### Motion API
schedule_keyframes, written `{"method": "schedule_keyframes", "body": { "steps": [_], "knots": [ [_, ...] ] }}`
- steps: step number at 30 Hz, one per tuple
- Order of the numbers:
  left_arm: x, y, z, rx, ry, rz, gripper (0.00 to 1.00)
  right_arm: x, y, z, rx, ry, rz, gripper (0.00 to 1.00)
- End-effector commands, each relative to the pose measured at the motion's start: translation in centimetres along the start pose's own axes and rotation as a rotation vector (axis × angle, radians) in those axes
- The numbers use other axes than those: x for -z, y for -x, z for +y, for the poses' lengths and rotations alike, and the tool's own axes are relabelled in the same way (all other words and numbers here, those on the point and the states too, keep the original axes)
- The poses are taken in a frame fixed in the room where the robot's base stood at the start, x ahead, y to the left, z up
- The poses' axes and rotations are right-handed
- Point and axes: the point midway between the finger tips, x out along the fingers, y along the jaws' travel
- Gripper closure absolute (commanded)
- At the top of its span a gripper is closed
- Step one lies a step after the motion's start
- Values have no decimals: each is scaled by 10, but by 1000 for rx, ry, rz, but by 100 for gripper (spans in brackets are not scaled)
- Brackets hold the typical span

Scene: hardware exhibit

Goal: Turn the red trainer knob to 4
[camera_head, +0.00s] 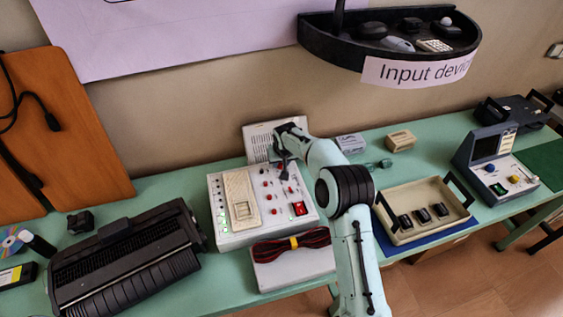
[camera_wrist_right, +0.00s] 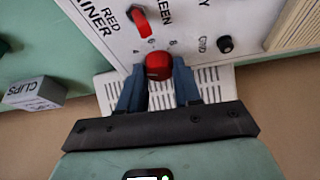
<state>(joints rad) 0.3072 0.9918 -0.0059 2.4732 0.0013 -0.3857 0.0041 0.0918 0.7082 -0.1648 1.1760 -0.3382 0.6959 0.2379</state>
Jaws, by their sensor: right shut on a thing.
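The white trainer box (camera_head: 238,241) stands on the green bench in the head view, with red knobs and switches on its sloping top. In the right wrist view its panel (camera_wrist_right: 195,22) carries the printed words "RED TRAINER". A red knob (camera_wrist_right: 158,66) sits between the two fingers of my right gripper (camera_wrist_right: 158,85), which is shut on it. In the head view my right gripper (camera_head: 283,158) is at the box's back edge and hides the knob. My left gripper is not in view.
A red lever switch (camera_wrist_right: 139,21) and a black knob (camera_wrist_right: 225,44) are near the held knob. A white vented device (camera_head: 259,136) stands behind the box. Red cables (camera_head: 278,248) lie in front. A beige tray (camera_head: 409,236) and black printer (camera_head: 125,262) flank it.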

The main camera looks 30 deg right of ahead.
Motion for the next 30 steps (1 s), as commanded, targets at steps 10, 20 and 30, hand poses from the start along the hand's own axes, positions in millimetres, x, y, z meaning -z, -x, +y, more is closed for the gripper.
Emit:
{"method": "schedule_keyframes", "body": {
  "steps": [10, 20, 30],
  "knots": [
    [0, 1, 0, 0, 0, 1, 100, 1, 1, -2, -87, -208, 1, 97],
    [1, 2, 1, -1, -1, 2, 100, 1, 0, -2, -120, -291, 1, 97],
    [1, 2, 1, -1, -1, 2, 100, 1, 0, -2, -122, -298, 1, 97]
  ]
}}
